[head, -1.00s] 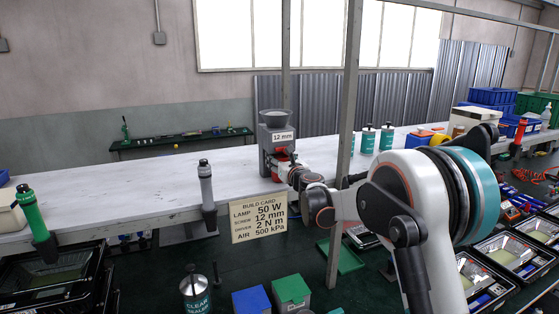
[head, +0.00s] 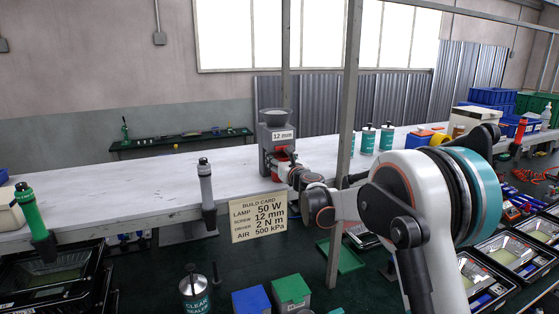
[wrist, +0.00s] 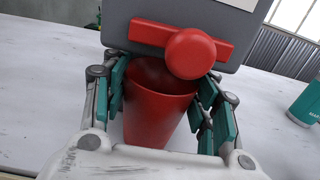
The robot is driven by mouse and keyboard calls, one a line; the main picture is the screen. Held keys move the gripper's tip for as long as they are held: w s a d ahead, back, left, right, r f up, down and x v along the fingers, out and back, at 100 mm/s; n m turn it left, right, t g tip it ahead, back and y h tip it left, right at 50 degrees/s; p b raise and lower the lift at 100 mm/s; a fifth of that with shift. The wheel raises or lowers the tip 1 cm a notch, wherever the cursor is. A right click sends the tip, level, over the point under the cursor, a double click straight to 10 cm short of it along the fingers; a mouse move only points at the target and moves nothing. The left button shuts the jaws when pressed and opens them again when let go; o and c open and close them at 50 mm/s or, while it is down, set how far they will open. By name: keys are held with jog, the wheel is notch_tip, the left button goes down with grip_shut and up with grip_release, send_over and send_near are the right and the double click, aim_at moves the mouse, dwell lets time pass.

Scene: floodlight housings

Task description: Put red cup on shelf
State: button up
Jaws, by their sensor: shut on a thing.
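The red cup (wrist: 157,108) is between the teal-padded fingers of my gripper (wrist: 163,105) in the wrist view. My gripper is shut on it. The cup's open mouth faces up, just below and in front of the round red knob (wrist: 191,54) of a grey dispenser; the knob overlaps part of the rim. I cannot tell whether cup and knob touch. In the head view my gripper (head: 285,170) is at the dispenser (head: 277,138) labelled "12 mm", and the cup is mostly hidden. The long white surface (head: 130,185) lies under the dispenser.
A grey post (head: 346,150) stands close to my arm. Teal-labelled canisters (head: 386,137) stand right of it. A grey driver (head: 206,185) and a green driver (head: 33,212) are at the front edge. The white surface left of the dispenser is largely clear.

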jog(key=o, duration=0.9)
jog(key=shift+s, duration=0.1)
jog(key=s+d+f+n+g+b, duration=0.25)
jog(key=s+n, duration=0.35)
jog(key=s, duration=0.4)
jog(key=s+d+f+n+g+b, duration=0.1)
jog(key=s+d+n+b, duration=0.3)
jog(key=s, duration=0.7)
jog(key=s+f+n+g+b, duration=0.1)
jog(key=s+n+b, duration=0.1)
jog(key=s+n, duration=0.65)
jog(key=s+d+f+n+g+h+b, duration=0.1)
jog(key=s+d+f+n+h+b, duration=0.1)
jog(key=s+d+f+n, duration=0.2)
jog(key=s+d+f+n+g+h+b, duration=0.2)
jog(key=s+f, duration=0.8)
jog(key=s, duration=0.5)
jog(key=s+d+f+n+g+h+b, duration=0.2)
jog(key=s+d+f+n+b, duration=0.2)
jog(key=s+d+f+n, duration=0.3)
jog(key=shift+s+d+f+h, duration=0.15)
jog(key=shift+s+d, duration=0.15)
jog(key=shift+s, duration=0.2)
jog(key=shift+s+d+r+h, duration=0.1)
jog(key=shift+s+d, duration=0.15)
jog(key=shift+s, duration=0.3)
jog(key=shift+s+d+f+h, duration=0.15)
jog(key=shift+s+d, duration=0.15)
jog(key=shift+s, duration=0.2)
